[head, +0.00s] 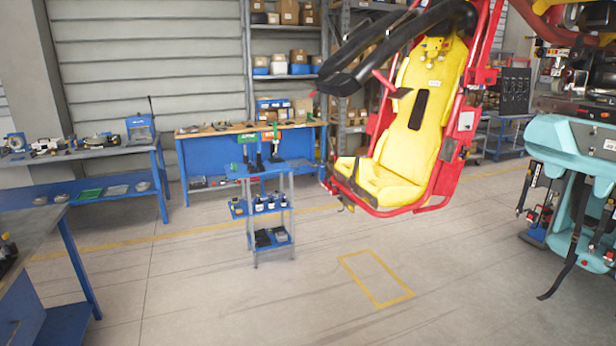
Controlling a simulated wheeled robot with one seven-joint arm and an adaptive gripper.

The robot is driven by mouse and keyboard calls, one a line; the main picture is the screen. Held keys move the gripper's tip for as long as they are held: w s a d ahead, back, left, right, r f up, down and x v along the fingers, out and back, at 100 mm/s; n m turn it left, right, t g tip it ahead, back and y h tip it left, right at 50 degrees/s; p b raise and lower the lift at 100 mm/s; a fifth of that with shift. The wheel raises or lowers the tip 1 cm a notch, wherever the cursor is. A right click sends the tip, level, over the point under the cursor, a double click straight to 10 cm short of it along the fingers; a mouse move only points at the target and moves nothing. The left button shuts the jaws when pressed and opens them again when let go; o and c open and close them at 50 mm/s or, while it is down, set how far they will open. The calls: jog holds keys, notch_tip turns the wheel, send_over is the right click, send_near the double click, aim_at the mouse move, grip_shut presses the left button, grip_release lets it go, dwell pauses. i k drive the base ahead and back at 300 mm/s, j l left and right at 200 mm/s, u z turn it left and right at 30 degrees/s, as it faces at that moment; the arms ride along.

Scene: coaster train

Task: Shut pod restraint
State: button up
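The pod (418,115) hangs in the upper right of the head view, a yellow seat in a red tubular frame, clear of the floor. Its restraint (400,40) is a thick black padded bar. It is swung up and out to the left, above and in front of the seat, so it stands open. A small red piece (385,80) with a dark end sticks out beside the seat back. The top of the pod is cut off by the picture edge. My gripper is not in view.
A blue tool cart (262,205) stands left of the pod. Workbenches (90,155) and shelves (285,45) line the back wall. A teal machine (570,150) with hanging straps is at right. A bench (30,225) is at left. The floor around a yellow marked rectangle (375,278) is clear.

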aim_at(330, 81)
jog(key=i+j+u, duration=0.35)
jog(key=i, duration=0.65)
jog(key=i+u, duration=0.4)
jog(key=i, duration=0.55)
